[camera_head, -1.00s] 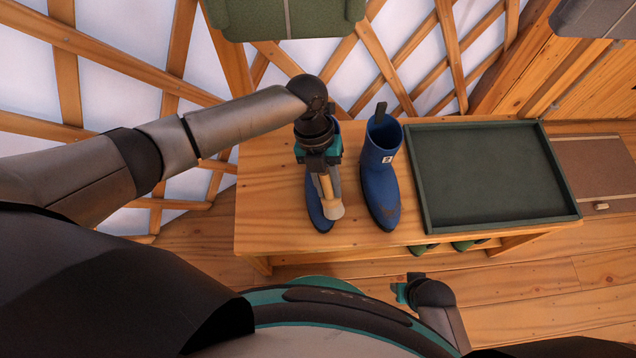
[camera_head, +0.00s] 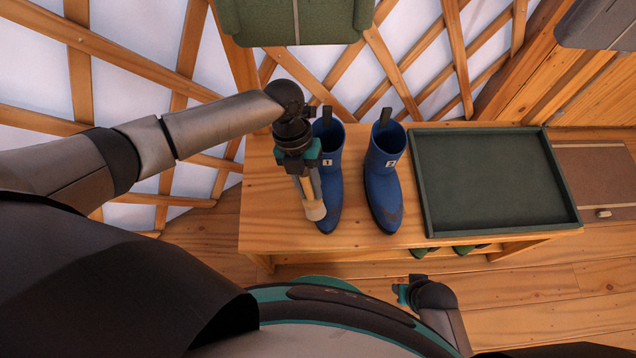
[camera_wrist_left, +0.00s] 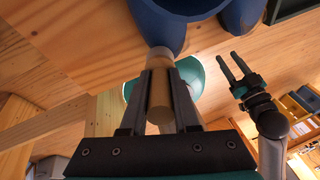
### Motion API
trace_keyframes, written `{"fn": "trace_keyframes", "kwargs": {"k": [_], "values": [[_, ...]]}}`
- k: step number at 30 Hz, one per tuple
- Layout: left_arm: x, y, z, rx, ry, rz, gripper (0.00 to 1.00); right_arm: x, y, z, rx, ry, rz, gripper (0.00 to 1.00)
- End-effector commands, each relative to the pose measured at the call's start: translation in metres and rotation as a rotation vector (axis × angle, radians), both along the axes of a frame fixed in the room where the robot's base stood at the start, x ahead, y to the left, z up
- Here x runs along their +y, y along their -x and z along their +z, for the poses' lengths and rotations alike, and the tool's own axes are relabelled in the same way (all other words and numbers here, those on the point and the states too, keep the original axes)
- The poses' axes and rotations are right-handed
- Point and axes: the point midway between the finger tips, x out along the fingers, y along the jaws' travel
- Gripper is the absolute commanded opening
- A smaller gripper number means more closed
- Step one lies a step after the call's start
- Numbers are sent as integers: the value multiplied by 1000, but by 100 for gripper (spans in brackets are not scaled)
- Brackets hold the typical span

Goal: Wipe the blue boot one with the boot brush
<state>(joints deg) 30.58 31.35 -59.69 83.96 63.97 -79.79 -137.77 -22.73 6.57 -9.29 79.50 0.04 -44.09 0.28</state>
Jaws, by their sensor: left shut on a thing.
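Blue boot one (camera_head: 331,160), marked "1", stands upright on the wooden bench, its toe towards me. My left gripper (camera_head: 306,188) is at its left side, shut on the handle of the boot brush (camera_head: 315,210). The brush's pale head points down beside the boot's toe; I cannot tell whether it touches. In the left wrist view the wooden handle (camera_wrist_left: 160,95) lies between the fingers, and the brush end meets or overlaps the blue boot (camera_wrist_left: 157,28). My right gripper (camera_wrist_left: 232,75) is open and empty, away from the bench.
A second blue boot (camera_head: 384,175), marked "2", stands to the right with a brown smudge on its toe. A dark green tray (camera_head: 430,190) covers the bench's right part. The bench (camera_head: 265,200) is clear at left. A lattice wall stands behind.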

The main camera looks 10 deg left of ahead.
Motion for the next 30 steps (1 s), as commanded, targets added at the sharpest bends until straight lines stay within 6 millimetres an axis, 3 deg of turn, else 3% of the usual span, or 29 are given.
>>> {"fn": "trace_keyframes", "kwargs": {"k": [4, 11, 30], "values": [[10, 2, 1, 0, 1, 0, 0, 0, 0, 4, 0, 0, 0, 50], [10, 2, -1, -2, 4, -2, 0, 0, 0, 2, 0, 0, 0, 50], [-25, -4, -5, -2, 5, -2, 0, 0, 0, -6, 0, 0, 0, 50]]}}
